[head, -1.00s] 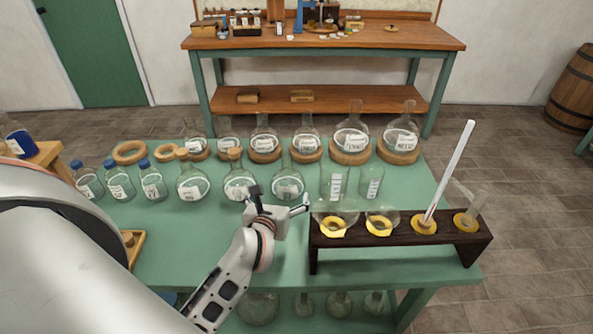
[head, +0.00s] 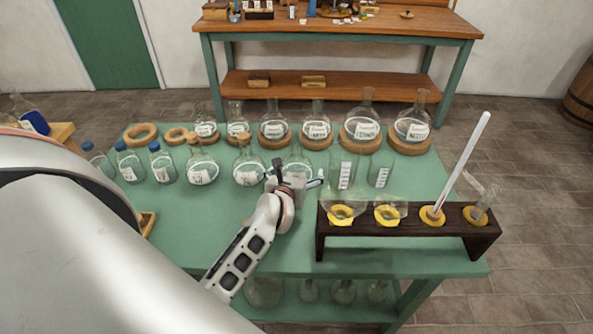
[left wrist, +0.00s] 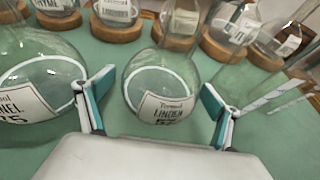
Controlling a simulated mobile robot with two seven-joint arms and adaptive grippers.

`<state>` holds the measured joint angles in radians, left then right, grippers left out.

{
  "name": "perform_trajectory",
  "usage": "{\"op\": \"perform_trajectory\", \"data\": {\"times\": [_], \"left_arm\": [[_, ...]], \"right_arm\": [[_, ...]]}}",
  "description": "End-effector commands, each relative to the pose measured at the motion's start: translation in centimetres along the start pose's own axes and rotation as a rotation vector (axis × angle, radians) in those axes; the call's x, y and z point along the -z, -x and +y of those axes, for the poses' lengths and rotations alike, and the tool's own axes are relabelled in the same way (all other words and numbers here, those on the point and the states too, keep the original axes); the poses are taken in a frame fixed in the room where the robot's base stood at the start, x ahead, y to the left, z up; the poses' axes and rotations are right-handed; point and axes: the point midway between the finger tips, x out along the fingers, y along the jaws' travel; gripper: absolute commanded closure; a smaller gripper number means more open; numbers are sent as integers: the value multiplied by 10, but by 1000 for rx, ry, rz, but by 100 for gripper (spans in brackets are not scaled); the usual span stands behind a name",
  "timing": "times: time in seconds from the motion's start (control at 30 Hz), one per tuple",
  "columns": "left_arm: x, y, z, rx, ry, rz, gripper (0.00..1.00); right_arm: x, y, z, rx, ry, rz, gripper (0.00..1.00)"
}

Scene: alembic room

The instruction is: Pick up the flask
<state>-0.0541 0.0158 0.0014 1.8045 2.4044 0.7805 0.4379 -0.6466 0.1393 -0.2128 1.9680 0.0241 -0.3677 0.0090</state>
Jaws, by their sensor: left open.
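A clear round flask (head: 298,158) stands on the green table, in the front row of glassware, partly hidden by my left gripper (head: 296,177). In the left wrist view the flask (left wrist: 160,82) stands upright between the two teal-padded fingers of my left gripper (left wrist: 158,86). Its label seems to read "Linden". The fingers are spread on both sides of it, with gaps visible, and do not grip it. My right gripper is not in view.
A corked flask (head: 247,168) stands close on the left. A beaker (head: 343,172) and a dark wooden rack (head: 362,238) with a white rod (head: 462,165) are on the right. Several flasks on cork rings stand behind. The table's front left is mostly clear.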

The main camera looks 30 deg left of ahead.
Motion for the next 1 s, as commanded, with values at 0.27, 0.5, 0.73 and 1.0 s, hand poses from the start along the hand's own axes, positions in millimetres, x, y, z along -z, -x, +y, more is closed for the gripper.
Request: {"op": "perform_trajectory", "data": {"times": [0.27, 0.5, 0.73, 1.0], "left_arm": [[0, 0, 0, 0, 0, 0, 60], [-1, 0, 0, 0, -1, -2, 60], [-4, 2, 0, 0, -1, -3, 60], [-18, 7, -1, 0, -1, -5, 60]], "right_arm": [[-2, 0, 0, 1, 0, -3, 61], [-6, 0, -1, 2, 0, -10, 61], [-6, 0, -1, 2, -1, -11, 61], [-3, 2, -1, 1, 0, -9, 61]]}}
